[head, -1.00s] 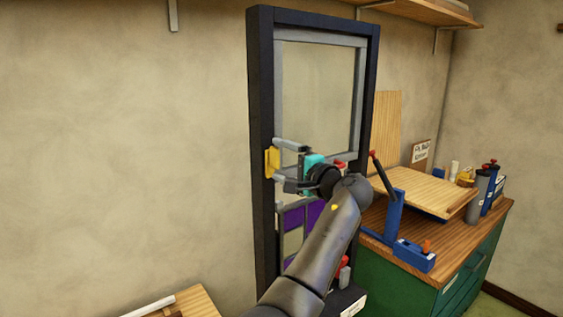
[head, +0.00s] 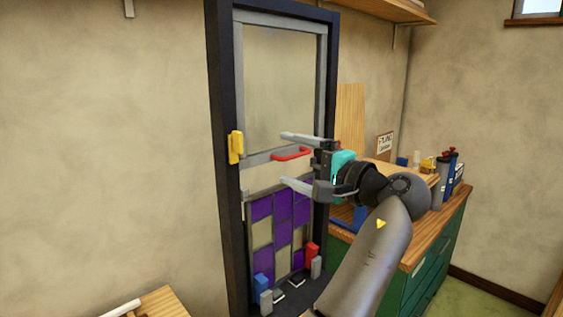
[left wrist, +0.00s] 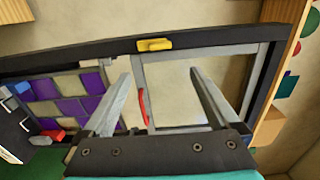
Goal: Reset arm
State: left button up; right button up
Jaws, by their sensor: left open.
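My left gripper (head: 292,160) is open and empty in front of the leaded panel's dark frame (head: 219,170). Its two grey fingers point left, well apart, and also show in the left wrist view (left wrist: 158,98). A red handle (head: 291,154) sits on the grey crossbar, close behind the fingers in the picture. A yellow block (head: 236,147) is on the frame's left upright; it also shows at the top of the left wrist view (left wrist: 154,44). The purple and clear leaded panel (head: 283,218) stands in the lower frame. My right gripper is out of view.
Blue (head: 262,284) and red (head: 312,253) blocks stand at the frame's foot. A green cabinet (head: 440,260) with a wooden top and bottles (head: 445,175) is at the right. A shelf (head: 385,10) hangs above.

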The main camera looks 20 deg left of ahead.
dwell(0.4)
pick_arm(q)
jog(key=w+d+f+m+t+h+b, duration=0.1)
jog(key=w+f+m+h+b, duration=0.2)
jog(key=f, duration=1.6)
jog(key=w+d+f+m+t+h+b, duration=0.1)
jog(key=f+m+t+h+b, duration=0.2)
jog(key=f, duration=1.6)
jog(key=s+d+f+g+h+b, duration=0.1)
jog(key=s+f+g+h+b, duration=0.15)
jog(key=f, duration=0.65)
jog(key=s+d+f+g+h+b, duration=0.1)
jog(key=s+f+h, duration=0.15)
jog(key=f, duration=0.65)
jog(key=s+f+n+g+h+b, duration=0.25)
jog(key=s+f+h+b, duration=0.2)
jog(key=s+f, duration=1.85)
jog(key=s+f+n+g+b, duration=0.1)
jog(key=s+f+n, duration=0.1)
jog(key=s+f, duration=0.3)
jog(key=s+a+f+n+g+b, duration=0.1)
jog(key=s+f, duration=0.4)
jog(key=s, duration=0.7)
jog(key=s+f+n+g+h+b, duration=0.1)
jog(key=s+f+n+b, duration=0.2)
jog(key=s, duration=0.6)
notch_tip(320, 180, down, 2)
jog(key=shift+a+f+g, duration=0.1)
jog(key=shift+a+g, duration=0.25)
jog(key=shift+g, duration=0.05)
